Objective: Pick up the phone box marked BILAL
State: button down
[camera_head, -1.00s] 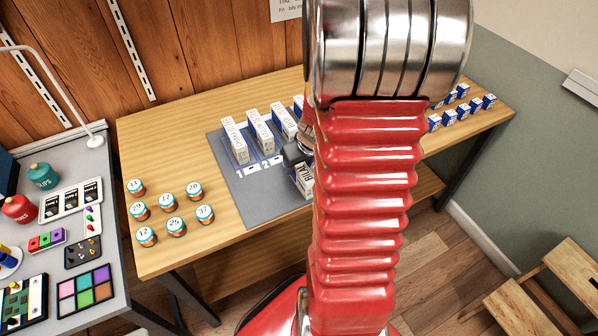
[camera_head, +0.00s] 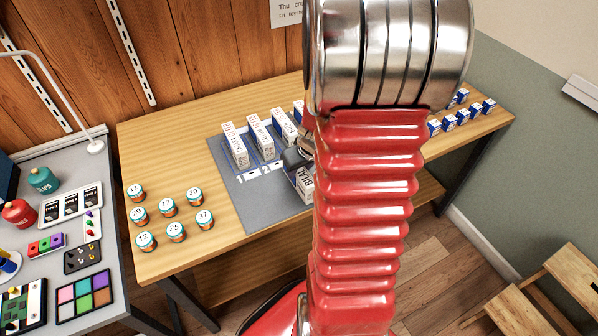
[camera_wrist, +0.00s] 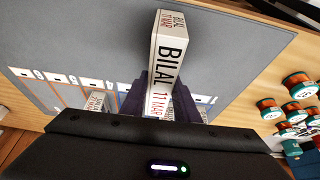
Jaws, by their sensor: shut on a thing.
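The phone box marked BILAL (camera_wrist: 171,45) is white with black BILAL lettering and a red 11 MAR line. In the wrist view it stands out between the two dark fingers of my gripper (camera_wrist: 160,98), which are shut on it. In the head view the BILAL box (camera_head: 304,183) shows at the grey mat's front right, partly hidden behind my red arm. My gripper (camera_head: 293,160) is mostly hidden there too. I cannot tell whether the box touches the mat (camera_head: 262,203).
Several white boxes (camera_head: 261,139) stand in a row at the mat's back, beside numbered slots. Numbered jars (camera_head: 167,207) stand on the table's left. Small blue-and-white boxes (camera_head: 462,116) line the right end. A grey side table (camera_head: 105,220) with trays is at left.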

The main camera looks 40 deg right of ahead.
notch_tip(320, 180, up, 10)
jog(key=shift+f, duration=0.1)
dwell(0.4)
dwell(0.5)
